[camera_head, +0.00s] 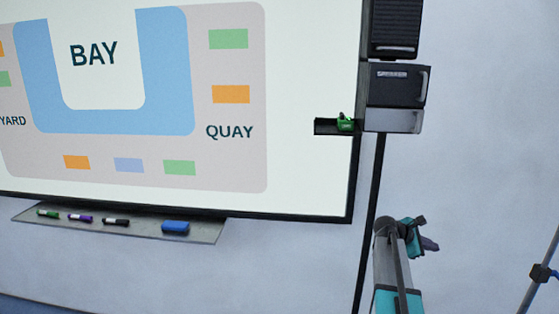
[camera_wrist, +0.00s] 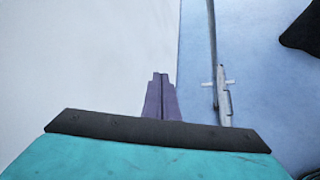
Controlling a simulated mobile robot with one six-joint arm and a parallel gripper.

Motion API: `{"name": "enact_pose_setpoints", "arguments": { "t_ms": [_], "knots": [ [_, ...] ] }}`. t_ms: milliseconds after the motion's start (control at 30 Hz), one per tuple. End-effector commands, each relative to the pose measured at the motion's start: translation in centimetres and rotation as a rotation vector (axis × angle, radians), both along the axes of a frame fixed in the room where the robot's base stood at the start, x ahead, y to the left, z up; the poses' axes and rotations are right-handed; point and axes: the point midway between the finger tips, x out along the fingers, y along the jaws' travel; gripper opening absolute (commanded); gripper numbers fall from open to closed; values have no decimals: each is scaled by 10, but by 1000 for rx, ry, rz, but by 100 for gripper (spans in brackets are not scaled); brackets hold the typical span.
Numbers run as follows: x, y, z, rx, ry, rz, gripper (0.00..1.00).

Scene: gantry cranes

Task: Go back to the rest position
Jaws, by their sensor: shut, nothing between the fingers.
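My gripper (camera_head: 431,244) is at the right of the head view, at the end of my raised arm, in front of the pale wall and below the grey boxes. In the wrist view its purple fingers (camera_wrist: 160,80) stand together in the middle, shut with nothing between them. My arm hides a little of the wall behind it.
A whiteboard (camera_head: 150,195) with a bay map fills the left. Its tray (camera_head: 140,232) holds several markers and a blue eraser (camera_head: 176,227). A small green thing (camera_head: 345,122) sits on a black ledge beside the grey box (camera_head: 391,91). A stand (camera_head: 541,273) is at the far right.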

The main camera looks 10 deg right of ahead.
Motion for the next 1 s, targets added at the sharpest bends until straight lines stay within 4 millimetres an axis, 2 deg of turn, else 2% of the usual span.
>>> {"name": "enact_pose_setpoints", "arguments": {
  "t_ms": [33, 100, 267, 467, 600, 767, 1000],
  "knots": [
    [0, 16, -25, 33, -14, -4, 0],
    [1, 35, -54, 77, -39, -13, 0],
    [-1, 81, -120, 179, -91, -47, 0],
    [-13, 143, -198, 305, -138, -108, 0],
    [-28, 187, -250, 389, -164, -164, 0],
    [-52, 240, -305, 480, -183, -242, 0],
    [-98, 317, -376, 597, -192, -382, 0]
  ]
}}
